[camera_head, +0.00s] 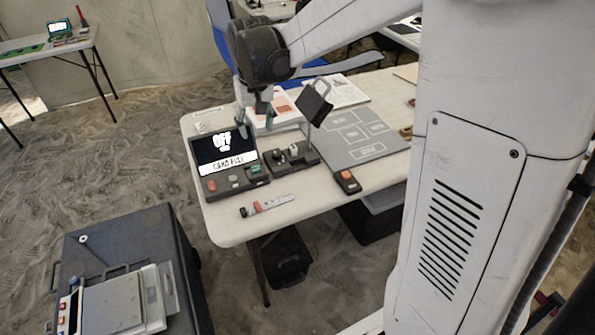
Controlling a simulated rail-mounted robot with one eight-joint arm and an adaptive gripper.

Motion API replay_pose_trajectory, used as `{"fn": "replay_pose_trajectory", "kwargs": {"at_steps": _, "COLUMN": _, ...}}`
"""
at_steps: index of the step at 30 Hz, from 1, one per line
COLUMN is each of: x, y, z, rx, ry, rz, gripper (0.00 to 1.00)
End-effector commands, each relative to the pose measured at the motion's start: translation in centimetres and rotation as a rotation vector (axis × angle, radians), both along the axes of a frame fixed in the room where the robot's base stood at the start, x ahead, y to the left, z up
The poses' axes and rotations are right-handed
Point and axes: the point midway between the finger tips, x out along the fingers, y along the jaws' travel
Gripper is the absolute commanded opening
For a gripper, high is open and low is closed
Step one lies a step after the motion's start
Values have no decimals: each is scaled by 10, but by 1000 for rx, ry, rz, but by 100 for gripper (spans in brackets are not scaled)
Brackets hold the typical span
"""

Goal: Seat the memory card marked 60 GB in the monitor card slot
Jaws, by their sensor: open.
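The monitor (222,150) stands at the left end of the white table, its black screen lit with large white characters and a white strip that seems to read "CARD FULL". Its dark base (233,184) carries a red button, a pale button and a small teal piece (255,169) at the right; I cannot tell whether that piece is a card in the slot. No "60 GB" marking is legible on any card. My gripper (254,122) is open above the table, just behind and right of the screen, pointing down. Nothing shows between its fingers.
A dark device (292,155) with a raised tilted head stands right of the monitor. A grey marked mat (358,140) lies farther right, with an orange-buttoned handheld (348,181) at its front. A marker-like tool (267,206) lies near the table's front edge (230,237).

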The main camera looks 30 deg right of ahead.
Motion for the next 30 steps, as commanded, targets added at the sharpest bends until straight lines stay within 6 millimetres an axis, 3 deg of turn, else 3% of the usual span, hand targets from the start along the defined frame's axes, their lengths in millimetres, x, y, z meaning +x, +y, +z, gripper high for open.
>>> {"fn": "replay_pose_trajectory", "kwargs": {"at_steps": 6, "x": -53, "y": 0, "z": 38, "rx": -1, "ry": -93, "rz": 4, "gripper": 43}}
{"fn": "replay_pose_trajectory", "kwargs": {"at_steps": 15, "x": -126, "y": 0, "z": 66, "rx": -2, "ry": -221, "rz": 10, "gripper": 43}}
{"fn": "replay_pose_trajectory", "kwargs": {"at_steps": 22, "x": -180, "y": 0, "z": 71, "rx": -4, "ry": -319, "rz": 14, "gripper": 43}}
{"fn": "replay_pose_trajectory", "kwargs": {"at_steps": 30, "x": -233, "y": 0, "z": 61, "rx": -7, "ry": -427, "rz": 18, "gripper": 43}}
